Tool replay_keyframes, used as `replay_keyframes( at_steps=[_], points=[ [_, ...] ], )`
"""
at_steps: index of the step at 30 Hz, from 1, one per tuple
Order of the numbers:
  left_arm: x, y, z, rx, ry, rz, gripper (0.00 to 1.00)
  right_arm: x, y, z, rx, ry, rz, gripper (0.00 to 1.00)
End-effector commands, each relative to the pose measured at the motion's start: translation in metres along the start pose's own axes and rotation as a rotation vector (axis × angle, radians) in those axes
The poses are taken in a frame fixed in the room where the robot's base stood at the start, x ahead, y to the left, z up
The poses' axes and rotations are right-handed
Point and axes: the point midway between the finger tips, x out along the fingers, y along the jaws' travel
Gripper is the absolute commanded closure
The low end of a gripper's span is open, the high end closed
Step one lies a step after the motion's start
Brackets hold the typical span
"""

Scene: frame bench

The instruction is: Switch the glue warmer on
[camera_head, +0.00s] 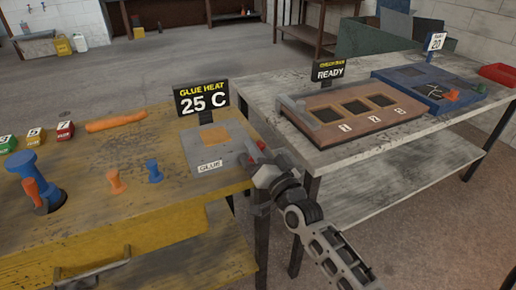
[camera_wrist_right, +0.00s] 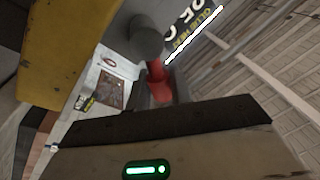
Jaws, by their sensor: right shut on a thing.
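The glue warmer (camera_head: 208,158) is a grey box with an orange-brown pad on top and a GLUE label on its front. Its black sign (camera_head: 201,98) reads GLUE HEAT 25 C. A red switch lever (camera_head: 261,146) sits at the box's right side, partly hidden by my gripper. My right gripper (camera_head: 258,161) is at that side, shut on the red lever. In the right wrist view the red lever (camera_wrist_right: 158,84) shows beside a grey rounded part (camera_wrist_right: 147,37), and the fingers partly hide it. My left gripper is not in view.
The yellow bench (camera_head: 150,205) holds orange and blue pegs (camera_head: 154,171), coloured blocks (camera_head: 65,131) and an orange piece (camera_head: 115,121). The grey bench (camera_head: 375,155) at right carries a brown numbered fixture (camera_head: 350,112) under a READY sign, and a blue tray (camera_head: 415,82).

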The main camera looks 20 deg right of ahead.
Motion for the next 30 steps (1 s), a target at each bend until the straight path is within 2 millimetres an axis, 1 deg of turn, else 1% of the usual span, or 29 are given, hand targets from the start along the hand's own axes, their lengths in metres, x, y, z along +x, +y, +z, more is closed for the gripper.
replay_keyframes(
  at_steps=[4, 5, 6, 7, 16, 20, 23, 30],
  points=[
    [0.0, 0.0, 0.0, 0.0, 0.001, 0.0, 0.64, 0.0, 0.0, 0.001, -0.001, -0.002, 0.001, 1.0],
    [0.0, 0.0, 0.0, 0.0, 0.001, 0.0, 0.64, 0.0, 0.0, 0.001, -0.001, -0.002, 0.001, 0.73],
    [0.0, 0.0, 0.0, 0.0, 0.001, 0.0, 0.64, 0.0, 0.0, 0.001, -0.001, -0.002, 0.001, 0.62],
    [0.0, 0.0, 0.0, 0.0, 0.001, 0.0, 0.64, 0.0, 0.0, 0.001, -0.001, -0.002, 0.001, 0.58],
    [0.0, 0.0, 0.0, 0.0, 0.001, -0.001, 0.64, -0.001, 0.0, 0.001, -0.002, -0.001, 0.0, 0.58],
    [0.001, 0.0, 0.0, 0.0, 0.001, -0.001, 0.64, -0.013, 0.001, 0.001, -0.002, -0.003, 0.001, 0.58],
    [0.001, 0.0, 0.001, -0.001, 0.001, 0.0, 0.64, -0.031, 0.001, 0.001, -0.002, -0.003, 0.001, 0.58],
    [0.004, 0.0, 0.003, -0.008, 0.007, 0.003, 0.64, -0.09, 0.001, 0.003, -0.003, -0.006, 0.002, 0.58]
  ],
)
